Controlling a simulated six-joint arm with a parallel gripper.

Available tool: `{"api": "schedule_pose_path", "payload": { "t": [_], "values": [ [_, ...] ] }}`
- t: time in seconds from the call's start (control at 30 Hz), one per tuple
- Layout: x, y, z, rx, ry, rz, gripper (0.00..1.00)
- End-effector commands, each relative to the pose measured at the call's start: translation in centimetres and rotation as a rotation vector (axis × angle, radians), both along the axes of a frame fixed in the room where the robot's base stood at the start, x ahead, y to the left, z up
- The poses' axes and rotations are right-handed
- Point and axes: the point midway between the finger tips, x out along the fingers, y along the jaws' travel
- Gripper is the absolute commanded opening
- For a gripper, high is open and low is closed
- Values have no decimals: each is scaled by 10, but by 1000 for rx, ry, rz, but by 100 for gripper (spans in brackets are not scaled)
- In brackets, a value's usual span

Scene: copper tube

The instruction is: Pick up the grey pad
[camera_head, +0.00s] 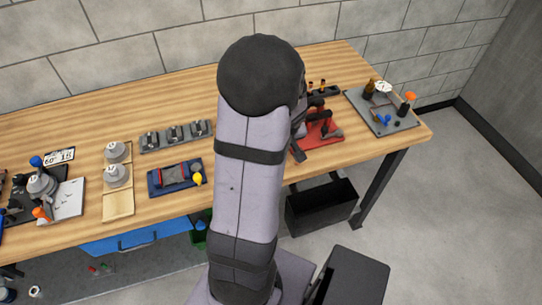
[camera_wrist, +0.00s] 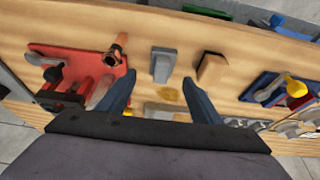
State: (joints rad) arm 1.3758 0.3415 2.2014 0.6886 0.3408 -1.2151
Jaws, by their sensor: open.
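In the wrist view, a small grey block-like pad (camera_wrist: 163,64) lies on the wooden table, just beyond my fingertips and between their lines. A second, flatter grey piece (camera_wrist: 165,111) lies nearer, between my fingers and partly hidden by the gripper body. I cannot tell for sure which one is the grey pad. My gripper (camera_wrist: 158,78) is open, with one finger on each side and nothing held between them. In the head view my arm hides this part of the table, and the gripper hardly shows.
A wooden block (camera_wrist: 211,68) lies right of the grey block. A red fixture (camera_wrist: 75,65) with a copper-coloured part stands left, close to my left finger. A blue tray (camera_wrist: 268,85) is at the right. The head view shows a grey tray (camera_head: 367,116) at the table's right end.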

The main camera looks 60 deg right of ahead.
Motion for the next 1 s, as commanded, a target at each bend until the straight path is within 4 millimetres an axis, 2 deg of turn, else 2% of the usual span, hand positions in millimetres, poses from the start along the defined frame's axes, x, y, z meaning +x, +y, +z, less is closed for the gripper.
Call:
{"api": "schedule_pose_path", "payload": {
  "t": [0.23, 0.63, 0.97, 1.0],
  "values": [
    [3, -1, -6, 2, -1, 1, 59],
    [16, -11, -45, 2, -1, 0, 59],
    [17, -13, -48, 0, -1, -1, 59],
    [17, -13, -48, 0, -1, -1, 50]
  ]
}}
